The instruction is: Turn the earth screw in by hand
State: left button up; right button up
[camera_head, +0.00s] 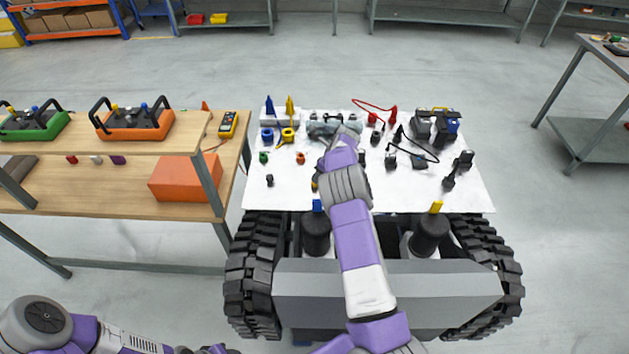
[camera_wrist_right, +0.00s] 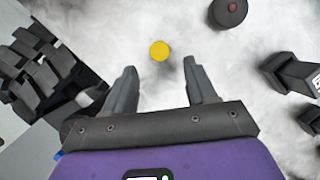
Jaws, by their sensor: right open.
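In the right wrist view, a small round yellow head (camera_wrist_right: 159,51), seen from above, is probably the earth screw. It stands on the white deck (camera_wrist_right: 185,25) just beyond my right gripper's fingertips. My right gripper (camera_wrist_right: 158,80) is open and empty, its two grey fingers apart with the yellow head ahead of the gap. In the head view, a small yellow thing (camera_head: 315,183) shows beside my right arm, probably the same head, partly covered. My right arm hides part of the deck and its own gripper there. My left arm is at the bottom left, with its gripper not visible.
The tracked carrier's deck (camera_head: 470,195) holds several plugs, cables and knobs. A black round part with a red centre (camera_wrist_right: 229,11) and black blocks (camera_wrist_right: 292,72) lie beyond the fingers. The track (camera_wrist_right: 45,65) is at left. A wooden bench (camera_head: 130,190) stands left.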

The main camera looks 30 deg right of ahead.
jog(key=x, duration=0.6)
jog(key=shift+b, duration=0.4)
grip_shut()
jog(key=shift+r, duration=0.1)
